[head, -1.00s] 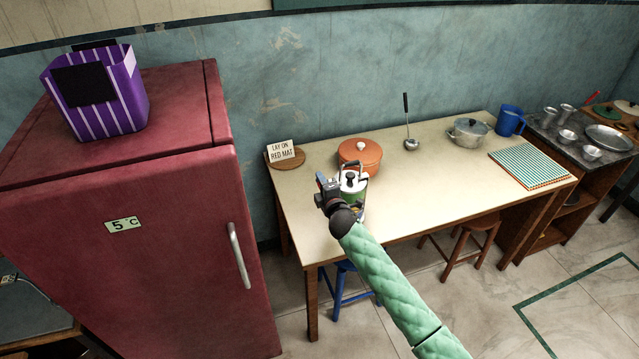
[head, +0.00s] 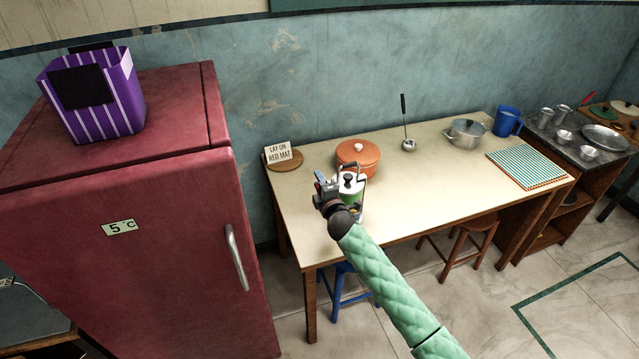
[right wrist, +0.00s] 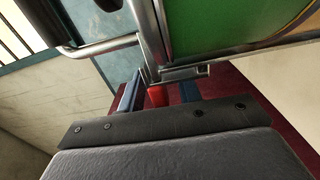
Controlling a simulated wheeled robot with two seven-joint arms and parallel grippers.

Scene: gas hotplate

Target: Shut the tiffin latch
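The tiffin (head: 351,187) is a green and white canister with a dark lid knob and a metal wire frame. It stands on the table near the front left. My right gripper (head: 322,183) is at its left side and hides part of it. In the right wrist view, the tiffin's green wall (right wrist: 220,25) and metal frame show at the top. A small red tab, perhaps the latch (right wrist: 157,96), shows below the frame. The fingers of my right gripper (right wrist: 160,95) appear apart, one on each side of the tab; contact cannot be told. My left gripper is not in view.
An orange pot (head: 358,155) stands close behind the tiffin. A sign (head: 279,152) on a round board is at the table's back left. The red fridge (head: 150,260) stands left of the table (head: 420,190). The table's middle is clear.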

